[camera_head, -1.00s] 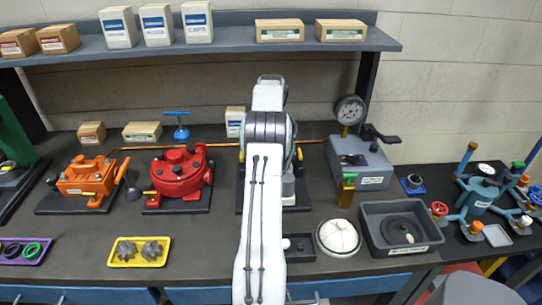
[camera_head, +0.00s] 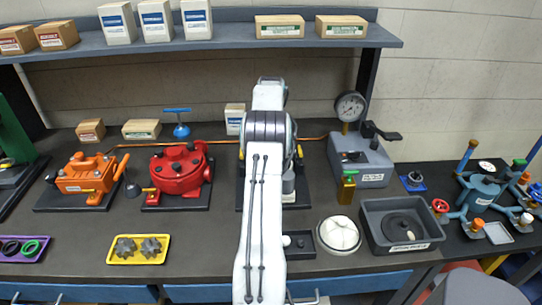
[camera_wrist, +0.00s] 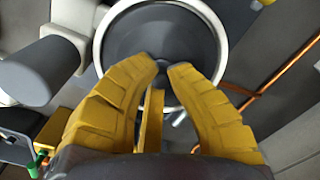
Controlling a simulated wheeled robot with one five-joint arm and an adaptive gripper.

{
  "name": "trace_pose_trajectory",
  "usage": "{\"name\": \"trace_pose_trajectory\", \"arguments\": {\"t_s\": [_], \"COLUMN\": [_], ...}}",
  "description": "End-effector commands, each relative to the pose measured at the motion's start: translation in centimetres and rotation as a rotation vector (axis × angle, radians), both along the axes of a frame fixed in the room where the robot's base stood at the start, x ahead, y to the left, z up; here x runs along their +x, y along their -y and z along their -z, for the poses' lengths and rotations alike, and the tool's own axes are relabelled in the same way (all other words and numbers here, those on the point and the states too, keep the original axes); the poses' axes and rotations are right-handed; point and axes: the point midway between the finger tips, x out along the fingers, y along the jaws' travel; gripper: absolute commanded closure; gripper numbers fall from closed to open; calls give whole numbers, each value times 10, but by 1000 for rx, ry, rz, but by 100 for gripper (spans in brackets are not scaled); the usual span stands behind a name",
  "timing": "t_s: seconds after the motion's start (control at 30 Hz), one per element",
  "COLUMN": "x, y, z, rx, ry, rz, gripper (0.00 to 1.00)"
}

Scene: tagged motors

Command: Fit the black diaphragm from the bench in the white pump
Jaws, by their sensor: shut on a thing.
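The white pump shows in the head view as a pale part (camera_head: 289,186) beside my arm, on a dark base (camera_head: 303,196); my arm hides most of it. In the wrist view its round white rim (camera_wrist: 99,45) surrounds a dark round disc, which looks like the black diaphragm (camera_wrist: 150,25). My gripper (camera_wrist: 166,68) has yellow fingers, closed to a small gap at the disc's middle. It is shut on the diaphragm, its grip point partly hidden by the fingertips. The disc appears within the rim; whether it is seated I cannot tell. The head view hides my gripper.
A grey bin (camera_head: 368,235) at the right front holds another black disc (camera_head: 402,226). A round white-topped part (camera_head: 338,234) and a small dark tray (camera_head: 300,250) stand left of it. A red pump (camera_head: 180,172) is left of my arm; a gauge unit (camera_head: 360,160) is right.

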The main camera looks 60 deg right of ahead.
Motion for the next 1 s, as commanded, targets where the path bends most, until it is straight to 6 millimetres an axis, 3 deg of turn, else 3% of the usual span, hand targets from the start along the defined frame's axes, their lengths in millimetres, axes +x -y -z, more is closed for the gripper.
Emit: {"name": "trace_pose_trajectory", "arguments": {"t_s": [0.67,0.7,0.93,1.0], "x": [0,0,0,0], "y": [0,0,0,0], "z": [8,9,8,8], "rx": [0,0,0,0], "ry": [0,0,0,0], "rz": [0,0,0,0], "gripper": [100,83,62,61]}}
